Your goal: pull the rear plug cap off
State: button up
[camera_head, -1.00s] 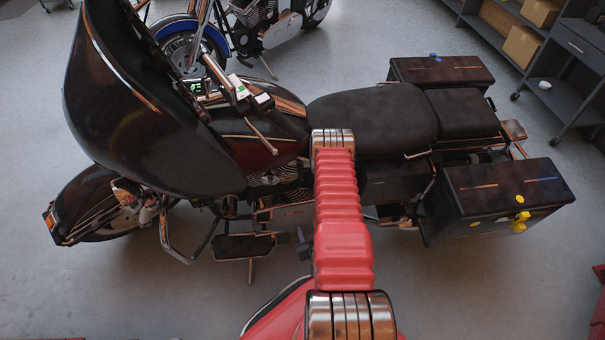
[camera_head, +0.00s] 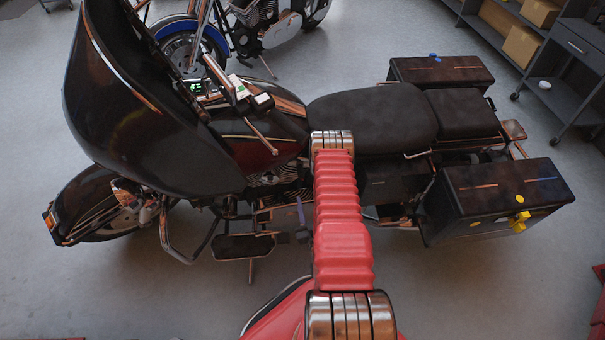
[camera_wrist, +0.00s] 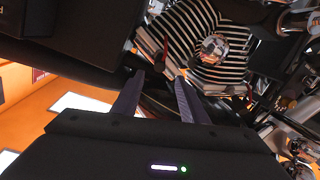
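The motorcycle's engine (camera_head: 275,180) sits low under the tank in the head view, partly behind my arm. In the wrist view its finned cylinder (camera_wrist: 205,35) shows light and dark stripes, with a round chrome part (camera_wrist: 214,47) on it. I cannot make out the rear plug cap for certain; a small thin red part (camera_wrist: 166,46) shows by the fins just beyond the fingertips. My gripper (camera_wrist: 159,80) is open, its two purple-grey fingers apart with no held object visible between them.
The black motorcycle has a seat (camera_head: 375,122) and a side case (camera_head: 495,200) to the right of my arm. A footboard (camera_head: 243,246) juts out at lower left. Another motorcycle (camera_head: 255,25) and shelves (camera_head: 560,70) stand behind.

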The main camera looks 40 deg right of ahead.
aim_at(302, 177)
jog(key=x, duration=1.3)
jog(key=shift+w, duration=0.15)
grip_shut()
dwell(0.4)
